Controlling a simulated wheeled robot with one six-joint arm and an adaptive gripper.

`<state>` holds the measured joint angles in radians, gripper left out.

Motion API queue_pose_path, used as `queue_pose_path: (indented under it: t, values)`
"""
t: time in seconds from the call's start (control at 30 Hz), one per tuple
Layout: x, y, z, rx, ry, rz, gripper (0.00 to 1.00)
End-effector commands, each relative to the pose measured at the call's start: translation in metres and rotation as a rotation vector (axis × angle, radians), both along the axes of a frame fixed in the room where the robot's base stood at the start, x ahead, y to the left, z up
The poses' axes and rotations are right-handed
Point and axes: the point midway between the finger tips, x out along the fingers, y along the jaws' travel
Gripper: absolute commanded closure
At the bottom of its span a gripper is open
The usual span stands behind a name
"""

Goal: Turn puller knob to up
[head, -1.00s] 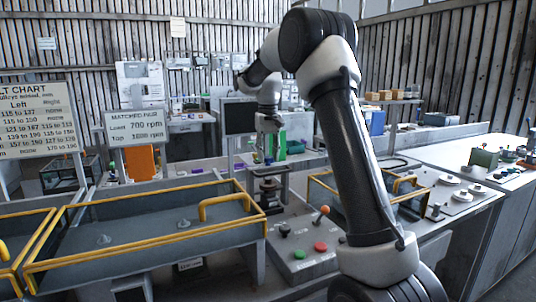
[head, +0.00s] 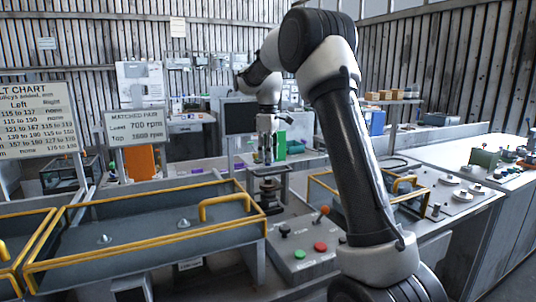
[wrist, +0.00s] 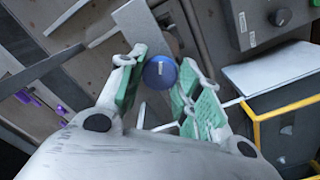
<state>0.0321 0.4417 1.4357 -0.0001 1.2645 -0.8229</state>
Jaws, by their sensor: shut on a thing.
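My gripper (head: 268,158) points down over the dark puller (head: 268,190), which stands behind the control panel in the head view. In the wrist view, the green-padded fingers of my gripper (wrist: 162,78) are on both sides of a round blue knob (wrist: 160,73), shut on it. A short white mark shows on the knob's face. In the head view the knob is too small and too covered by the fingers to make out.
A yellow-railed grey tray (head: 140,246) stands left of the puller. The panel (head: 305,262) in front carries an orange-tipped lever (head: 324,210), a red button (head: 320,247) and a green button (head: 299,254). Another yellow-railed guard (head: 318,190) is to the right.

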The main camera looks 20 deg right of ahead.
Motion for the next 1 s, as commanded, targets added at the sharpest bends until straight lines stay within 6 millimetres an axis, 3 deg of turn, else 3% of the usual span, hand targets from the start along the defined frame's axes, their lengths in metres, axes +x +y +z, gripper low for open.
queue_pose_path:
  t: [1.0]
  values:
    - [0.0004,-0.0001,0.0011,-0.001,-0.003,0.962,0.90]
